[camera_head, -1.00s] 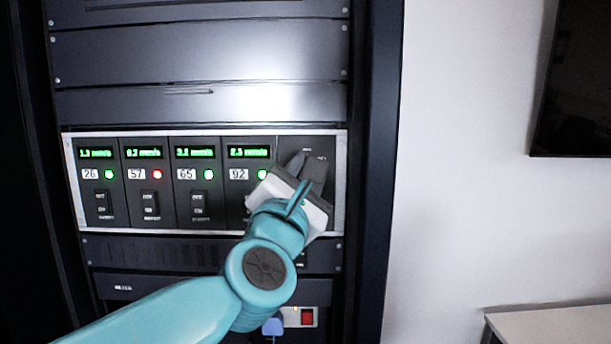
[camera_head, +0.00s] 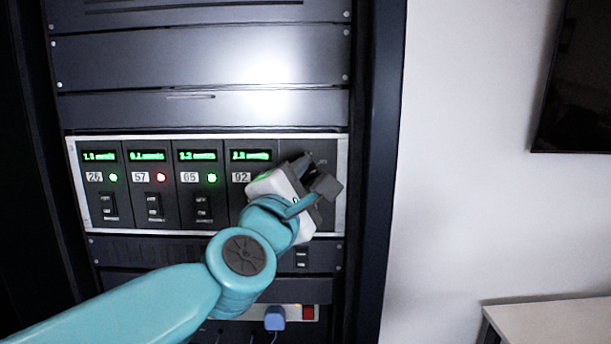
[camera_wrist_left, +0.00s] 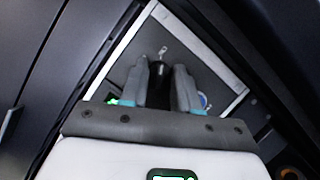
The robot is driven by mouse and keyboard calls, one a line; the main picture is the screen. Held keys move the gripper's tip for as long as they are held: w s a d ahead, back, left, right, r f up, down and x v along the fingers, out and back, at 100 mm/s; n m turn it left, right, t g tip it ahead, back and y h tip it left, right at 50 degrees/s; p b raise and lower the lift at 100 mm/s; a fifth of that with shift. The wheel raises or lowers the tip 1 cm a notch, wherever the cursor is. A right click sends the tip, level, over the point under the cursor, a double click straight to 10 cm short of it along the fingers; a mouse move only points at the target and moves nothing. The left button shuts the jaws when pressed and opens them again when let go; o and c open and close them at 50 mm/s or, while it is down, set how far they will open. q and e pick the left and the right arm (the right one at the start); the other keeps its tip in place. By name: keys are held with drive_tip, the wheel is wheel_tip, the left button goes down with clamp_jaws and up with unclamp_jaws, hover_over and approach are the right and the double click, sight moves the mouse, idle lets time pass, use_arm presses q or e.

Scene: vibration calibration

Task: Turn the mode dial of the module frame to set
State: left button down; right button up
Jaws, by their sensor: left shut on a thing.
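The module frame (camera_head: 72,190) is a silver-edged panel in the dark rack, with several numbered modules and a dark dial panel at its right end. My left gripper (camera_head: 314,174) is in front of that dial panel, tilted, and covers the mode dial in the head view. In the left wrist view, the black mode dial (camera_wrist_left: 159,82) sits between the two grey fingers of my left gripper (camera_wrist_left: 160,92), which are shut on it. A pale mark (camera_wrist_left: 163,50) shows on the panel just beyond the dial. The dial's labels are too small to read. My right gripper is not in view.
The modules carry green displays, rocker switches and lamps; the lamp of module 57 (camera_head: 161,178) is red, others are green. A blue plug (camera_head: 275,318) and a red switch (camera_head: 308,313) are below. A white wall and a table (camera_head: 550,322) are at right.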

use_arm(q)
drive_tip(key=c, duration=0.8)
unclamp_jaws()
drive_tip(key=shift+c, duration=0.2)
drive_tip(key=shift+s, duration=0.1)
drive_tip(key=shift+s+a+f+b, duration=0.15)
drive_tip(key=shift+s+b, duration=0.15)
drive_tip(key=shift+s, duration=0.05)
drive_tip(key=b+v, duration=0.2)
drive_tip(key=v, duration=1.3)
drive_tip(key=shift+s+b, duration=0.2)
drive_tip(key=shift+b, duration=0.15)
